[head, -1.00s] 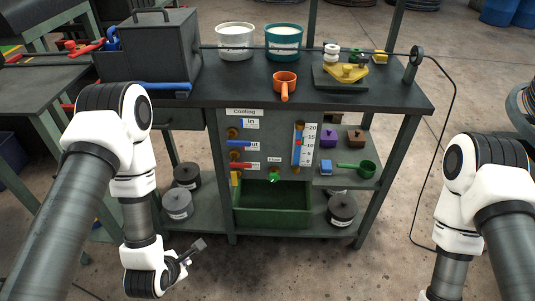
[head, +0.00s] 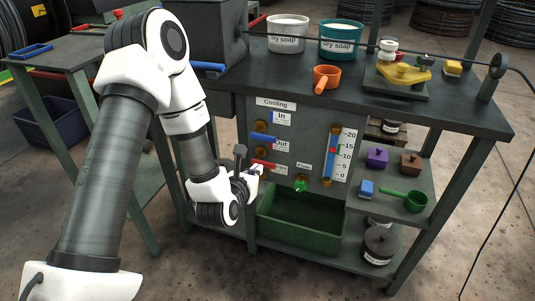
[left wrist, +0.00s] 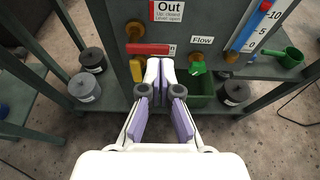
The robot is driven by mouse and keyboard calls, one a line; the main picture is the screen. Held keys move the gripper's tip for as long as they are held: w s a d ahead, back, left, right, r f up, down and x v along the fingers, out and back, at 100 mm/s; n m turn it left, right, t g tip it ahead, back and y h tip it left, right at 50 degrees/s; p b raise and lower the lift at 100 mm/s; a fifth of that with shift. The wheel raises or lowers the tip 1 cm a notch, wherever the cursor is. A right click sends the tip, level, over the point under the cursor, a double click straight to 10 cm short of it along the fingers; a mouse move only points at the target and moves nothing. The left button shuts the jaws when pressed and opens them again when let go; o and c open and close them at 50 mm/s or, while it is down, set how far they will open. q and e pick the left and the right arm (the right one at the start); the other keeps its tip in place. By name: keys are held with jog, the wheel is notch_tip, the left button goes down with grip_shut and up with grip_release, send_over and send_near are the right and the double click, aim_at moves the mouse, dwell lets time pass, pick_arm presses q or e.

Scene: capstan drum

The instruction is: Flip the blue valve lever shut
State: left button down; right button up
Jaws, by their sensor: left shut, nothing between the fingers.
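The blue valve lever (head: 264,138) lies about level on the front of the cooling panel, beside the label marked Out (head: 281,146). That label also shows in the left wrist view (left wrist: 167,10), reading up for closed and level for open; the blue lever is outside that view. My left gripper (head: 259,171) is shut and empty, low in front of the panel near the red lever (head: 263,164). In the left wrist view the shut fingertips (left wrist: 160,68) are just below the red lever (left wrist: 147,49). Whether they touch it cannot be told. My right gripper is out of view.
A green valve (head: 301,184) and a gauge (head: 331,157) are to the right. A green bin (head: 300,222) stands below the panel. An orange cup (head: 326,78) sits on the bench top (head: 290,85).

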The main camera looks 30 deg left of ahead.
aim_at(265, 135)
pick_arm(q)
jog(key=w+a+p, duration=0.1)
jog(key=w+a, duration=0.1)
jog(key=w, duration=0.7)
jog(key=shift+a+r, duration=0.2)
jog(key=shift+r, duration=0.15)
